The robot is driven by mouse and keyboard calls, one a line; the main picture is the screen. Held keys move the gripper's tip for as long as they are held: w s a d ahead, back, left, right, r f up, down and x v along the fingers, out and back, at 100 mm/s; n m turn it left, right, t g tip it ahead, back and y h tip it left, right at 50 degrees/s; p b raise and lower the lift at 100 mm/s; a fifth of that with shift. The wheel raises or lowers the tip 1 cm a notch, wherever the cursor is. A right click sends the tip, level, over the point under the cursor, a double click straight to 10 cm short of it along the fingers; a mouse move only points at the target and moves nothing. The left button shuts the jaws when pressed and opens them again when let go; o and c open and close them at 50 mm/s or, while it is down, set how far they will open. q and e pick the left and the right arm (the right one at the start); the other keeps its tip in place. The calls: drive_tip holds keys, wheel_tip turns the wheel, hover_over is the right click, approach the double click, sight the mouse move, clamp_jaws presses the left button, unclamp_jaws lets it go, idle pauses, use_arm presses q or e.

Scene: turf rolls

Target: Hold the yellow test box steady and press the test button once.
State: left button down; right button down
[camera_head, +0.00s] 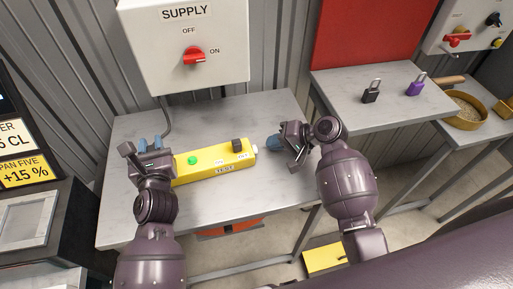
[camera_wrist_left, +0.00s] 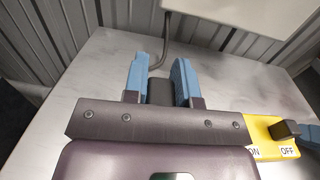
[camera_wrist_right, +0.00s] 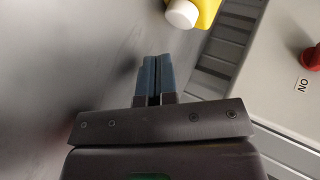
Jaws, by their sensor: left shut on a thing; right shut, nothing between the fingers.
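The yellow test box (camera_head: 210,167) lies on the grey table, with a green lamp (camera_head: 193,160) and a black knob (camera_head: 237,145) on top. A white button (camera_wrist_right: 182,14) sticks out of its right end. My left gripper (camera_head: 150,143) is at the box's left end. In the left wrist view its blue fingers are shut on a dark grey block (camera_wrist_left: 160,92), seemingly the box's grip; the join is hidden. My right gripper (camera_head: 274,142) is shut and empty, just right of the button. In the right wrist view a gap shows between its fingertips (camera_wrist_right: 155,58) and the button.
A white supply cabinet (camera_head: 180,60) with a red switch (camera_head: 194,56) is on the wall behind the table (camera_head: 130,205). A side table (camera_head: 345,85) with black and purple padlocks stands at the right. Bare tabletop lies in front of the box.

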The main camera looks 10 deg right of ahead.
use_arm(q)
drive_tip(key=shift+f, duration=0.3)
use_arm(e)
drive_tip(key=shift+w+d, duration=0.15)
drive_tip(key=shift+d, duration=1.7)
use_arm(q)
drive_tip(key=c, duration=1)
unclamp_jaws()
drive_tip(key=shift+o, duration=0.8)
drive_tip(key=shift+r, duration=0.2)
